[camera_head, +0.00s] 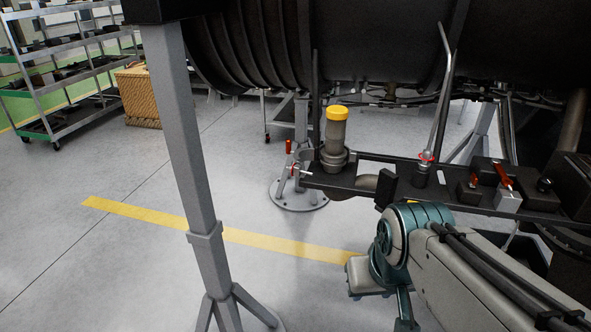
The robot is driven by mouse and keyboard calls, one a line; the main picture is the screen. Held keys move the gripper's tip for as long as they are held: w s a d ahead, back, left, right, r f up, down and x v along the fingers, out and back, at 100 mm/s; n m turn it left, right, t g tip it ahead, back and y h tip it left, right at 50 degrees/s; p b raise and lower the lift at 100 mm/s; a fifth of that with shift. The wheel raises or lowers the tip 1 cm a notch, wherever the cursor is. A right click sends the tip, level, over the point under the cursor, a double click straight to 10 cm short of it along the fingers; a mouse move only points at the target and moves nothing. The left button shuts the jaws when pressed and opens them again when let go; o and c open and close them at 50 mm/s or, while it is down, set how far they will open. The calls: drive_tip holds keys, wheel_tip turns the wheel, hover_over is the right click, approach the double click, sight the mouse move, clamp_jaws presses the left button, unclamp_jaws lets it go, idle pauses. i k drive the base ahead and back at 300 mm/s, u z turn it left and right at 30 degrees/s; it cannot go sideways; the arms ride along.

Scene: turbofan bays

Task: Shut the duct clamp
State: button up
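A grey upright duct (336,132) with a yellow cap (338,113) stands on a dark shelf (365,196). A metal collar (334,158) sits around its foot, and it may be the duct clamp. A small red handle (289,147) and a light fitting (297,169) are just left of the collar. I cannot tell whether the clamp is open or shut. My arm comes in from the lower right, its teal joint (408,219) in front of and below the shelf. My gripper's fingers do not show.
A red lever (503,176) on a grey block (508,200) and a red-ringed fitting (426,159) sit right on the shelf. A dark engine casing (380,40) hangs above. A grey stand leg (185,150) rises at left. Open floor lies beyond with a yellow line (150,214).

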sight(304, 154)
drive_tip(key=k, duration=0.8)
drive_tip(key=u, duration=0.6)
drive_tip(key=i, duration=1.5)
drive_tip(key=u, duration=0.45)
